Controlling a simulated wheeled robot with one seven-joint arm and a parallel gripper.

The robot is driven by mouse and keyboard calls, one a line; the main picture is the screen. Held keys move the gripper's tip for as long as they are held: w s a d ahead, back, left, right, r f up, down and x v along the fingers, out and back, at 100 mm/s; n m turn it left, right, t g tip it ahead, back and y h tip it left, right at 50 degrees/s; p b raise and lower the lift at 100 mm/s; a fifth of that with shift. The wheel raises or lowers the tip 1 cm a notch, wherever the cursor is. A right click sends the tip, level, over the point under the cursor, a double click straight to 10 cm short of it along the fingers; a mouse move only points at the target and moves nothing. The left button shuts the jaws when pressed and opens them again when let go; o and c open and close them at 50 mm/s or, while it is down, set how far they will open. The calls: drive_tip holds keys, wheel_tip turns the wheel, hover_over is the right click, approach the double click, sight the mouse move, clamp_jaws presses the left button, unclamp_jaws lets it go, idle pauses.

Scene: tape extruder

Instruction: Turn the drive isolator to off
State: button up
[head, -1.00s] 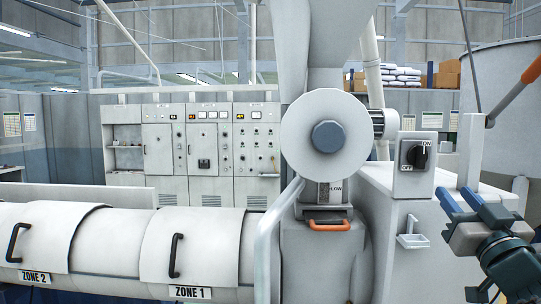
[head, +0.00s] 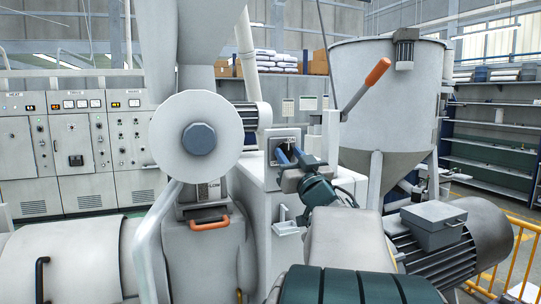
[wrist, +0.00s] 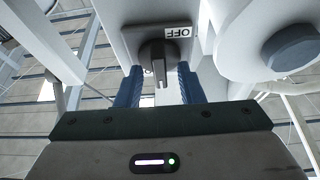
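The drive isolator is a black rotary knob on a pale plate (head: 275,133) on the machine's white cabinet. In the head view my gripper (head: 288,155) covers most of the knob, and part of the ON label shows above it. In the wrist view the knob (wrist: 156,60) shows between my two blue fingertips, with an OFF label (wrist: 177,32) beside it. My gripper (wrist: 159,80) is open, one finger on each side of the knob, with a gap visible at both sides. How deep the fingers reach around the knob is unclear.
A lever with an orange grip (head: 376,72) rises right of the plate. A small white tray (head: 285,228) sticks out below it. A large round disc (head: 175,135) with a hub stands to the left, and a hopper tank (head: 375,110) behind right.

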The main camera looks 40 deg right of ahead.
clamp_jaws()
drive_tip(key=shift+f+n+y+b, duration=0.1)
drive_tip(key=shift+n+y+b, duration=0.35)
drive_tip(key=shift+n, duration=0.15)
drive_tip(key=n+y+b, duration=0.1)
drive_tip(key=n+b, duration=0.1)
drive_tip(key=shift+f+n, duration=0.1)
drive_tip(key=shift+n, duration=0.3)
drive_tip(key=n+y+b, duration=0.2)
drive_tip(key=n+y, duration=0.1)
drive_tip(key=n, duration=0.2)
drive_tip(key=shift+d, duration=0.1)
drive_tip(key=n+y, duration=0.1)
drive_tip(key=n, duration=0.1)
drive_tip(key=n+g, duration=0.1)
drive_tip(key=n, duration=0.1)
drive_tip(key=n+g+y, duration=0.1)
drive_tip(key=n, duration=0.2)
drive_tip(key=shift+r+y+b, duration=0.3)
drive_tip(key=shift+y, duration=0.05)
drive_tip(key=n+g, duration=0.1)
drive_tip(key=n, duration=0.2)
drive_tip(key=n+g, duration=0.1)
drive_tip(key=n, duration=0.2)
drive_tip(key=shift+r+y+p, duration=0.1)
drive_tip(key=shift+y+p, duration=0.2)
drive_tip(key=shift+d+n, duration=0.1)
drive_tip(key=shift+n, duration=0.3)
